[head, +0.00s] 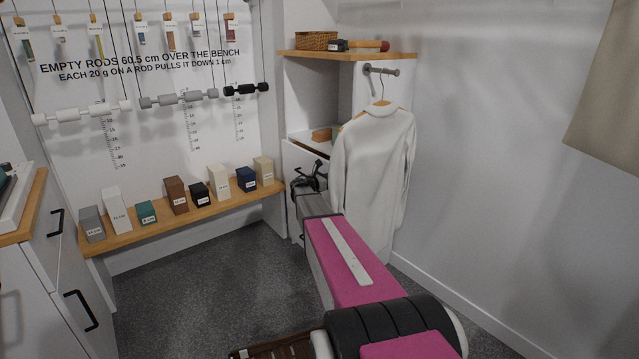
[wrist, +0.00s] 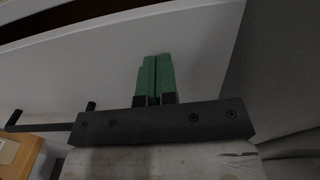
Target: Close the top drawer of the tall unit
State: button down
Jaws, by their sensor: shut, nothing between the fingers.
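The tall unit (head: 311,95) stands at the back, left of the hanging white coat. Its top drawer (head: 303,157) stands out from the body, with a dark gap along its top. In the wrist view the white drawer front (wrist: 95,65) spans the picture, with a black bar handle (wrist: 42,126) at lower left. My gripper (head: 309,178) is in front of the drawer. Its green fingers (wrist: 156,62) are shut and empty, pointing at the drawer front right of the handle. I cannot tell whether they touch it. My arm hides the unit's lower part.
A white coat (head: 373,155) hangs close to the right of my gripper. A bench (head: 180,223) with several labelled blocks is at left. A wooden shelf (head: 345,56) with a basket (head: 316,40) is above. Dark carpet (head: 190,290) is clear at left.

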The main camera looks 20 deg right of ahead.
jog(key=shift+x, duration=0.95)
jog(key=shift+d, duration=0.1)
jog(key=v, duration=1.5)
jog(key=s+a+f+m+g+y, duration=0.2)
jog(key=s+f+m+y, duration=0.3)
jog(key=s, duration=0.4)
jog(key=s+a+f+m+g+y, duration=0.25)
jog(key=s+f+m, duration=0.3)
jog(key=s, duration=0.35)
jog(key=s+a+f+m+g+y, duration=0.1)
jog(key=s+a+f+m+y, duration=0.1)
jog(key=s+a+m+y, duration=0.7)
jog(key=s+a+m, duration=0.2)
jog(key=s+a, duration=0.2)
jog(key=s, duration=0.2)
jog(key=shift+a+y, duration=0.15)
jog(key=shift+y, duration=0.2)
